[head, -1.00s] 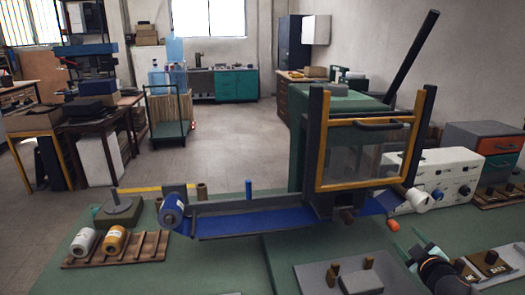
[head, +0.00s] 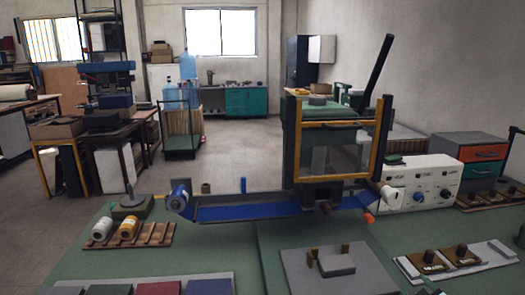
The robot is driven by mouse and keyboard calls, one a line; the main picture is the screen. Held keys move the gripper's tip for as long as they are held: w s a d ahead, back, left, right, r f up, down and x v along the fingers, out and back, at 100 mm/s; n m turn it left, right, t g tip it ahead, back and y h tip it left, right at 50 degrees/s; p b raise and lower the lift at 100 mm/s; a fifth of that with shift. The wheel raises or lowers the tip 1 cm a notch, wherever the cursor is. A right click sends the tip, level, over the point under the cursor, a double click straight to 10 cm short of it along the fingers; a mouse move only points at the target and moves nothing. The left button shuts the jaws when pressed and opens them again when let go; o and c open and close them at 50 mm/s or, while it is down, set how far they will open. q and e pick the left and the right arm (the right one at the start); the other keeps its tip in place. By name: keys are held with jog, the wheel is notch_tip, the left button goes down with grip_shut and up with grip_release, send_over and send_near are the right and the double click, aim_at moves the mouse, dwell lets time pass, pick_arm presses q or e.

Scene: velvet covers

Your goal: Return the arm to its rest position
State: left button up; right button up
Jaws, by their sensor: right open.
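Only a small part of my right gripper (head: 428,287) shows at the bottom edge, right of centre, in front of the grey plate. It is open, and nothing shows between its fingers; most of it is cut off by the frame. My left gripper is not in view. The press (head: 336,150) with a yellow-framed clear guard and a long black lever stands on the green table (head: 215,252). A blue strip (head: 245,212) runs through it from a blue roll (head: 180,196) on the left.
A grey plate (head: 300,272) with a block lies front centre. A white control box (head: 425,180) and drawers (head: 483,152) stand at right. A wooden rack (head: 150,236) with rolls is at left; coloured covers (head: 157,288) lie front left. Bare table lies between.

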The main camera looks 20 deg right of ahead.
jog(key=s+a+f+m+g+y, duration=0.1)
jog(key=s+a+f+g, duration=0.2)
jog(key=a+f, duration=0.5)
jog(key=s+a+f+g+y, duration=0.1)
jog(key=s+a+g+y, duration=0.15)
jog(key=s+a, duration=0.7)
jog(key=s+a+g+y, duration=0.2)
jog(key=a+y, duration=0.2)
jog(key=a, duration=1.3)
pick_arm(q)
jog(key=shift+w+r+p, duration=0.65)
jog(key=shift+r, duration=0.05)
pick_arm(e)
jog(key=w+a+f+t+y, duration=0.1)
jog(key=w+a+f+t, duration=0.1)
jog(key=f, duration=0.3)
jog(key=w+a+f+t+y, duration=0.1)
jog(key=w+f+t, duration=0.1)
jog(key=f+t, duration=0.1)
jog(key=shift+a+f, duration=0.35)
jog(key=shift+f, duration=0.5)
jog(key=shift+t, duration=0.25)
jog(key=shift+d, duration=0.1)
